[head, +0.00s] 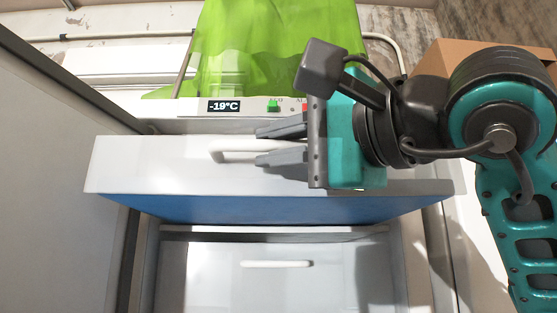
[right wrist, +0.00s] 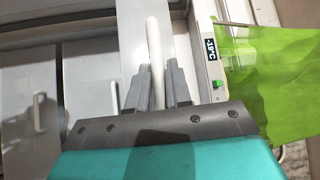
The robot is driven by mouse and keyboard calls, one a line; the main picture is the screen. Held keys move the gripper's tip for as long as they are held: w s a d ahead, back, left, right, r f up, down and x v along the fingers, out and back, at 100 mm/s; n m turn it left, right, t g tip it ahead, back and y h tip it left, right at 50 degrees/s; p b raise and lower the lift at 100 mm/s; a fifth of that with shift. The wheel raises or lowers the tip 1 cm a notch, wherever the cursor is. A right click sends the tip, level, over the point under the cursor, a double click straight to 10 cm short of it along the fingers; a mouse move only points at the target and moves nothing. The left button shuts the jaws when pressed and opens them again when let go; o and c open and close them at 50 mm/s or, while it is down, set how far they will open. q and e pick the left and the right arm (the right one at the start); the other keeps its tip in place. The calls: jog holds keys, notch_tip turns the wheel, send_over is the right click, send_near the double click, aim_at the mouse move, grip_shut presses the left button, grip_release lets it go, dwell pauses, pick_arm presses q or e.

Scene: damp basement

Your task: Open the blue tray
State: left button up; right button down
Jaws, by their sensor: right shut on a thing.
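The blue tray (head: 290,207) is a drawer-like front with a white top edge and a blue face, in the middle of the head view. A white bar handle (head: 230,150) sits on it. My right gripper (head: 262,146) comes in from the right with its grey fingers at the handle, shut on it. In the right wrist view the fingers (right wrist: 161,85) stand on both sides of the white handle (right wrist: 154,45). My left gripper is not in view.
A panel with a -19°C display (head: 224,106) and a green switch runs behind the tray. A green cloth (head: 265,50) lies above it. A lower drawer with a white handle (head: 277,264) is below. A grey door panel (head: 55,170) stands at left, a cardboard box (head: 450,58) at right.

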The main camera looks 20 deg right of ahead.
jog(key=shift+s+a, duration=0.15)
jog(key=shift+s, duration=0.15)
jog(key=c, duration=1.2)
grip_release()
jog(key=shift+o, duration=0.2)
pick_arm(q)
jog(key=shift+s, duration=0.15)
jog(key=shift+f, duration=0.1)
pick_arm(e)
jog(key=shift+s+d, duration=0.25)
jog(key=shift+s, duration=0.05)
pick_arm(q)
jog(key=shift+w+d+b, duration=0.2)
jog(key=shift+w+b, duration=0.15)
jog(key=shift+b, duration=0.05)
pick_arm(e)
jog(key=v, duration=1.2)
